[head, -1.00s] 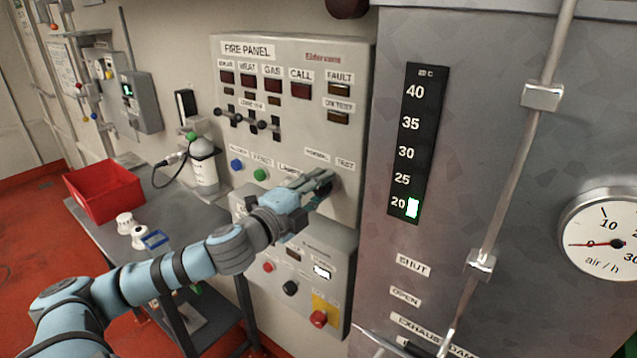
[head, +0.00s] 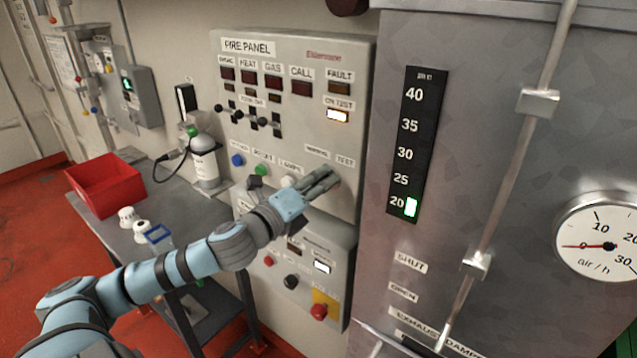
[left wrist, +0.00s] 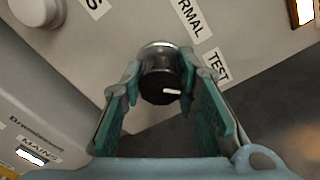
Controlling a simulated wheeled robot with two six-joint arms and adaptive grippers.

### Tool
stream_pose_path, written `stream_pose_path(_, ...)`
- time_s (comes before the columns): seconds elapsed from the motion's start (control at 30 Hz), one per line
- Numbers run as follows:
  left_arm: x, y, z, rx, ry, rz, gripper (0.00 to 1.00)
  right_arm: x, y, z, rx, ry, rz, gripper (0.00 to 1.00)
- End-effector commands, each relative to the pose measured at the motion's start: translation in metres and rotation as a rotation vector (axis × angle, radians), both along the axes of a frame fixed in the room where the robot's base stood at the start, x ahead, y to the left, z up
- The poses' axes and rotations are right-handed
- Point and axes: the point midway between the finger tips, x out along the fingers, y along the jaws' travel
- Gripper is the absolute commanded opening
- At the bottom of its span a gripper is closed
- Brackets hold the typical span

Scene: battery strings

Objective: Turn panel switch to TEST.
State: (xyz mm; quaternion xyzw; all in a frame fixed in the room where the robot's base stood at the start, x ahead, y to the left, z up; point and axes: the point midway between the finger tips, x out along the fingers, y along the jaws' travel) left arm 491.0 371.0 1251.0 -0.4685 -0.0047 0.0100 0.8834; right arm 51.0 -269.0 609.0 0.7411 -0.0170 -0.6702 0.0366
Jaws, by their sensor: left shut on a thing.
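The fire panel (head: 290,130) is a grey wall box with rows of lamps. Its panel switch is a round black knob with a white pointer line, seen in the left wrist view (left wrist: 158,86). The line points right, towards the TEST label (left wrist: 217,66); the NORMAL label (left wrist: 192,18) is above. My left gripper (head: 328,178) is shut on the knob, one teal-padded finger on each side; it also shows in the left wrist view (left wrist: 161,80). In the head view the fingers hide the knob. The ON TEST lamp (head: 338,115) is lit. My right gripper is not in view.
A lower grey box (head: 335,245) with a red knob on a yellow plate (head: 319,311) sits under the panel. A metal cabinet (head: 480,150) with a vertical rod stands at right. A table with a red bin (head: 107,187) and a white bottle (head: 204,163) is at left.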

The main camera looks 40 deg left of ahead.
Motion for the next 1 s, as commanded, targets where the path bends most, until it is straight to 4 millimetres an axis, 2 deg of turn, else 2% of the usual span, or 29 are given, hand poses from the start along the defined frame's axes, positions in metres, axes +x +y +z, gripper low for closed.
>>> stream_pose_path(0.03, 0.001, 0.0, 0.005, 0.01, -0.01, -0.001, 0.0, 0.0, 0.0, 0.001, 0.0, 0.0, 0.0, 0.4)
stream_pose_path(0.43, 0.001, 0.0, 0.005, 0.015, -0.011, -0.001, 0.0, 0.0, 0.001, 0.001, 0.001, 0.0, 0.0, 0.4)
stream_pose_path(0.47, 0.001, 0.0, 0.005, 0.015, -0.011, -0.001, 0.33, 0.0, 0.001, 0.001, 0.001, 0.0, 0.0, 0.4)
stream_pose_path(0.57, 0.001, 0.0, 0.004, 0.014, -0.009, -0.002, 0.49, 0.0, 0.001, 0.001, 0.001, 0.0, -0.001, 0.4)
stream_pose_path(0.87, 0.0, 0.0, 0.003, 0.011, -0.004, -0.001, 0.49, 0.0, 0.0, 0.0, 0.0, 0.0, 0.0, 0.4)
stream_pose_path(1.0, 0.001, 0.0, 0.02, 0.015, -0.007, -0.003, 0.49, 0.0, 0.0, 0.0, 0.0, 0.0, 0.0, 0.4)
